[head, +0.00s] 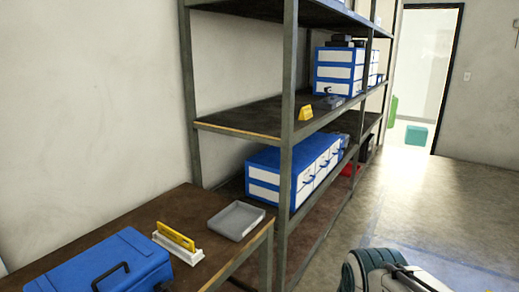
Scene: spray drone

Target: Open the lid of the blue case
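The blue case (105,268) sits on the brown table at the lower left, cut off by the bottom edge of the head view. Its lid looks shut, and a black handle (110,275) shows on it. The front and lower part of the case are out of view. My gripper is not in view. A white and dark teal part at the bottom right appears to be my arm, well to the right of the case and apart from it.
On the table (70,241), a white holder with a yellow piece (177,243) stands close to the case's right, and a grey tray (235,220) lies beyond. A metal shelf rack (288,130) with blue-and-white drawer boxes stands behind. Open floor (430,205) lies to the right, toward a doorway.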

